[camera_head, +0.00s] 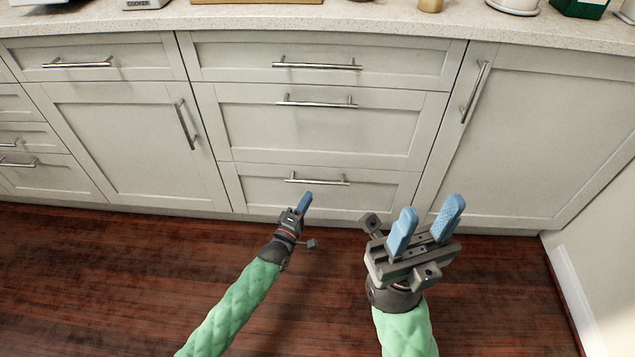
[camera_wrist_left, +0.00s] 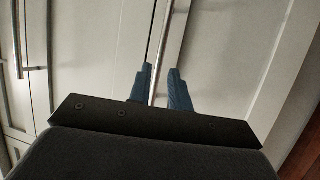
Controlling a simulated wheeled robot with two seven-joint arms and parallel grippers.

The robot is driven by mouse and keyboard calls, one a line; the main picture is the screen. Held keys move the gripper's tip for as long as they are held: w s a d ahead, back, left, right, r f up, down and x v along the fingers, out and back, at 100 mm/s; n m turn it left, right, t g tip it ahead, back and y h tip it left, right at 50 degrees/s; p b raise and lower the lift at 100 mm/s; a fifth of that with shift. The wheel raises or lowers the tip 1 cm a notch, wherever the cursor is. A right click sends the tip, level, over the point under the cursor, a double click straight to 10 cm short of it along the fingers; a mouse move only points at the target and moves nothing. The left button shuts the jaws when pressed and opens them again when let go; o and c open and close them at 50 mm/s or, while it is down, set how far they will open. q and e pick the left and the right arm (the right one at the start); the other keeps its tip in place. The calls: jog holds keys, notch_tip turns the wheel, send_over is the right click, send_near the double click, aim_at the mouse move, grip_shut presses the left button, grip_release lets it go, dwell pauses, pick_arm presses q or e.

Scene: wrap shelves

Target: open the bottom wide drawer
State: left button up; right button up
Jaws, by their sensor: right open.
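The bottom wide drawer (camera_head: 265,196) is a white front low in the middle cabinet column and sits flush with it. Its horizontal metal handle (camera_head: 330,183) is visible above my left gripper (camera_head: 305,203). In the left wrist view, that handle (camera_wrist_left: 167,35) runs between the two blue fingers of my left gripper (camera_wrist_left: 160,88), with a gap still visible between the fingers. Whether a finger touches the bar is unclear. My right gripper (camera_head: 428,226) is open and empty, in front of and to the right of the drawer. Its blue fingers are spread.
Two wider drawers with handles, the middle one (camera_head: 235,120) and the top one (camera_head: 235,60), are shut above. A cabinet door (camera_head: 545,140) is at the right and another (camera_head: 120,135) at the left. The wooden floor (camera_head: 110,275) in front is clear.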

aim_at(317, 183)
pick_arm(q)
jog(key=shift+b+x, duration=0.6)
jog(key=shift+x, duration=3.3)
jog(key=shift+f, duration=0.1)
grip_shut()
